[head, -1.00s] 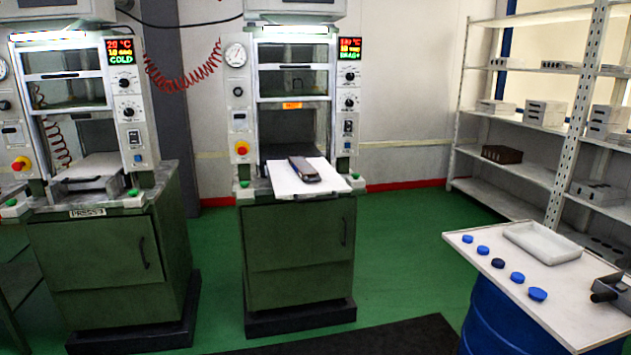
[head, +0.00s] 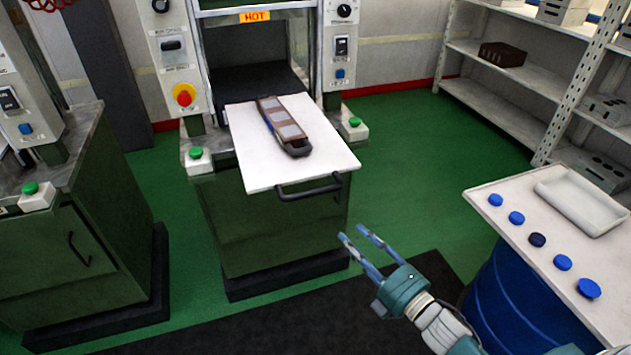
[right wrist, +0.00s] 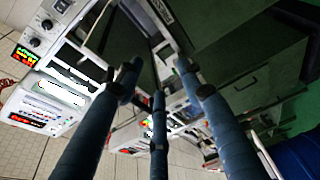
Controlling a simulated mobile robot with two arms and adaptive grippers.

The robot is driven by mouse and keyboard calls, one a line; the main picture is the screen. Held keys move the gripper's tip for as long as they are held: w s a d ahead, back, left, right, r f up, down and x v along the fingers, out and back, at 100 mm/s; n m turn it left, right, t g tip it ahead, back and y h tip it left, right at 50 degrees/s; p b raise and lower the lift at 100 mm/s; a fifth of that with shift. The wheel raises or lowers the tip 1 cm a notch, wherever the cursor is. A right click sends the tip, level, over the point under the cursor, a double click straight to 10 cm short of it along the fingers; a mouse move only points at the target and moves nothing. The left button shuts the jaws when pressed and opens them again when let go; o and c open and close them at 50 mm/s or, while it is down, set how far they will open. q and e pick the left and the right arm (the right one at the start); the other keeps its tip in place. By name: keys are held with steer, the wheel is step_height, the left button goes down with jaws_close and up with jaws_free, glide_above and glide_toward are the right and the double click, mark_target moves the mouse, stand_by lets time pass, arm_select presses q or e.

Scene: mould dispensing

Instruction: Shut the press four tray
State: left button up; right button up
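The press four tray (head: 255,165) is a white plate pulled out of the press (head: 262,90), with a black bar handle (head: 308,190) on its front edge. A brown mould (head: 283,122) with grey inserts and a dark handle lies on the tray. My right gripper (head: 352,233) is open and empty, below and to the right of the tray handle in the picture and apart from it. In the right wrist view my right gripper (right wrist: 157,82) shows its fingers spread with nothing between them. I cannot make out the tray there. My left gripper is out of view.
A table on a blue drum (head: 520,295) stands at the right with blue caps and a white dish (head: 582,202). Another press cabinet (head: 85,225) stands at the left. Shelves (head: 510,105) are at the back right. Green floor is free between press and table.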

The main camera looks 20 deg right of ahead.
mark_target(314, 190)
steer(key=a+r+n+y, duration=0.3)
steer(key=a+r+n, duration=0.1)
steer(key=r, duration=0.7)
steer(key=shift+t, duration=0.4)
steer(key=p+x, duration=0.1)
steer(key=x, duration=0.1)
steer(key=p+x, duration=0.1)
steer(key=x, duration=0.2)
steer(key=p+x, duration=0.1)
steer(key=x, duration=0.2)
steer(key=shift+w+f+p, duration=0.25)
steer(key=shift+f+p, duration=0.05)
steer(key=shift+f, duration=0.1)
steer(key=shift+w+a, duration=0.1)
steer(key=shift+w, duration=0.15)
steer(key=shift+c, duration=1.1)
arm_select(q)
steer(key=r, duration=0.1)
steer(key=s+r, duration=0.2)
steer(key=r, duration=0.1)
arm_select(e)
jaws_close()
